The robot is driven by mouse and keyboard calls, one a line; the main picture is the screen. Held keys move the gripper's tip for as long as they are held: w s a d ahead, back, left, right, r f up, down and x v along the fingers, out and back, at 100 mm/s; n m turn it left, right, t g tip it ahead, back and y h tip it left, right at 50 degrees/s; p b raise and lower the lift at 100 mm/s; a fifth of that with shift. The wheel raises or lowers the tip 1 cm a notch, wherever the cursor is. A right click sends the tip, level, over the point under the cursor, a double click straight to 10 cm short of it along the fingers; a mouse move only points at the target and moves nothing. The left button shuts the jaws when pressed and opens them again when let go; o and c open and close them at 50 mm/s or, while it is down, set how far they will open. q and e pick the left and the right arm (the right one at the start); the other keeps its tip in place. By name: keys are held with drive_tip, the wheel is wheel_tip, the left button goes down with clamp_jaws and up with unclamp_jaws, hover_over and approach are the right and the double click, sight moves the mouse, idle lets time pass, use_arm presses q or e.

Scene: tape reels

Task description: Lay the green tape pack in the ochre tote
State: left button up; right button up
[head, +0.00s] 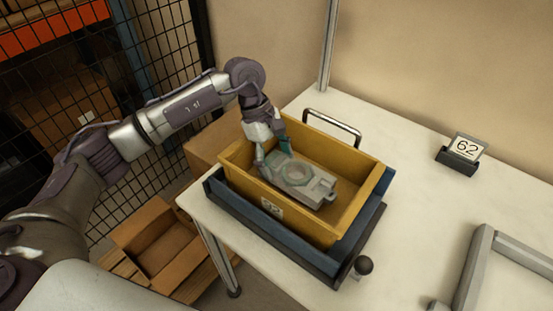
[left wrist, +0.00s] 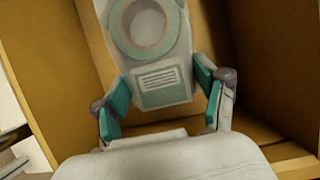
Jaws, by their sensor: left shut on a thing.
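The green tape pack (head: 299,176) is a pale grey block with a green ring on top. It lies low inside the ochre tote (head: 357,203); I cannot tell whether it rests on the floor. My right gripper is not in view.
The tote sits in a dark blue tray (head: 262,226) on the white table (head: 420,200). A metal handle (head: 333,126) stands behind it and a black knob (head: 362,265) in front. A "62" sign (head: 464,147) and a grey frame (head: 480,265) are at right. Cardboard boxes (head: 150,240) are left of the table.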

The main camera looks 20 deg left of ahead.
use_arm(q)
drive_tip(key=shift+f, duration=0.3)
drive_tip(key=o, duration=1.3)
drive_tip(key=shift+r, duration=0.15)
drive_tip(key=shift+r, duration=0.25)
drive_tip(key=shift+r+p, duration=0.55)
drive_tip(key=shift+p, duration=0.35)
drive_tip(key=b+v, duration=0.3)
drive_tip(key=v, duration=0.8)
drive_tip(key=shift+a+r, duration=0.15)
drive_tip(key=shift+r, duration=0.05)
